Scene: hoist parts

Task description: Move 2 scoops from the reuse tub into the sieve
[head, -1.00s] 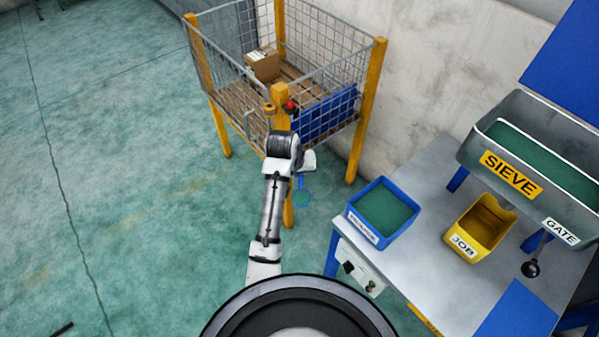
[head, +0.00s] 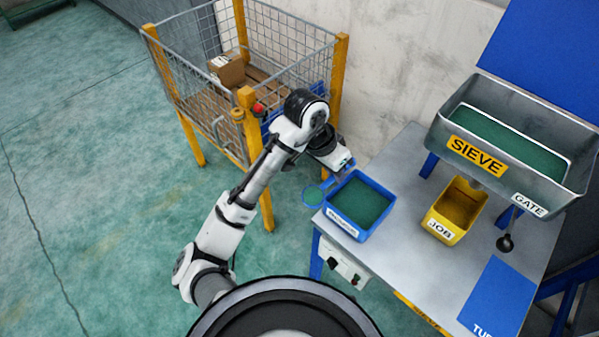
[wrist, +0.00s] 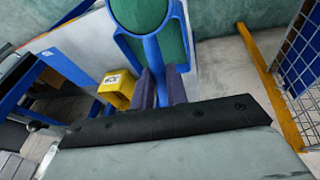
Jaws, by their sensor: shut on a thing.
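My gripper (head: 344,168) is shut on the handle of a blue scoop (head: 314,195). The scoop's round bowl looks green inside and hangs just left of the reuse tub. The wrist view shows the scoop (wrist: 153,55) between my fingers (wrist: 161,88), its bowl cut by the top edge. The reuse tub (head: 332,214) is blue, holds green material and stands at the table's left end. The sieve (head: 437,126) is a grey metal trough on the right, raised above the table, with green material inside.
A yellow JOB tub (head: 441,231) stands below the sieve, beside the GATE lever with its black knob (head: 505,243). A blue panel (head: 497,300) lies at the table's front right. A yellow-posted mesh cage (head: 190,90) holding a cardboard box (head: 227,70) stands behind my arm.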

